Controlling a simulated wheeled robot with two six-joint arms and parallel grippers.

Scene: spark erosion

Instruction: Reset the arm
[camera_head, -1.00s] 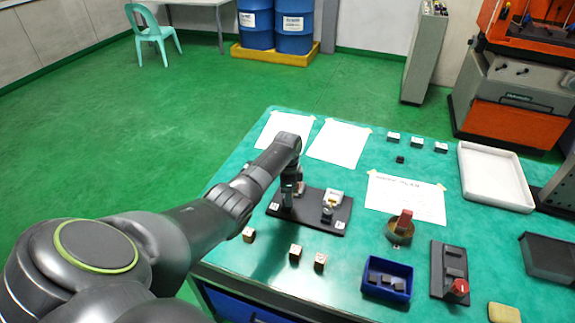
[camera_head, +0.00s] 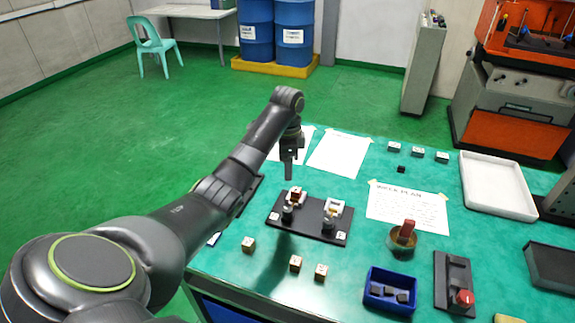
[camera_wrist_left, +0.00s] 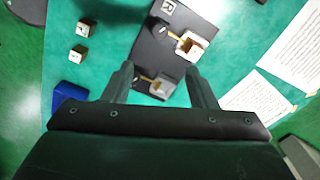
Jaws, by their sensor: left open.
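My left arm reaches in from the left in the head view. Its left gripper (camera_head: 289,172) points down and hangs above the black fixture plate (camera_head: 270,224) on the green table. In the left wrist view the left gripper (camera_wrist_left: 160,82) has its two fingers well apart with nothing held between them; the black plate (camera_wrist_left: 150,50) lies below. The plate carries two white-and-brown fixtures, a left one (camera_head: 297,196) and a right one (camera_head: 334,207), with dark knobs in front. My right gripper is in neither view.
Several small cubes (camera_head: 296,263) lie in front of the plate. White sheets (camera_head: 340,150) and a white tray (camera_head: 498,187) lie behind.

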